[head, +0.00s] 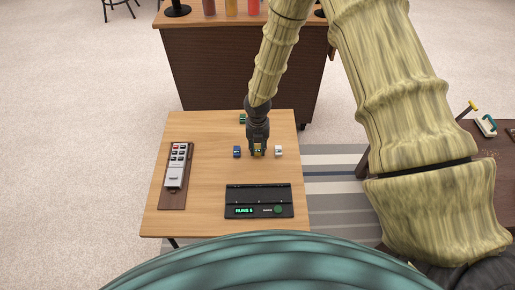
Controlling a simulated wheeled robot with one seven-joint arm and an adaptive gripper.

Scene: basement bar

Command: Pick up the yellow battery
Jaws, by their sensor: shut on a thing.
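The yellow battery (258,153) is small and sits at the tip of my gripper (258,149), over the middle of the wooden table. My gripper points down and is shut on the yellow battery. The fingers hide part of it. I cannot tell whether the battery touches the table top or is slightly above it.
A blue battery-like block (237,152) is just left of my gripper, a white one (278,151) just right, a green one (242,118) behind. A black device (259,194) lies in front, a remote on a brown tray (173,200) at left. The table's front left (190,222) is clear.

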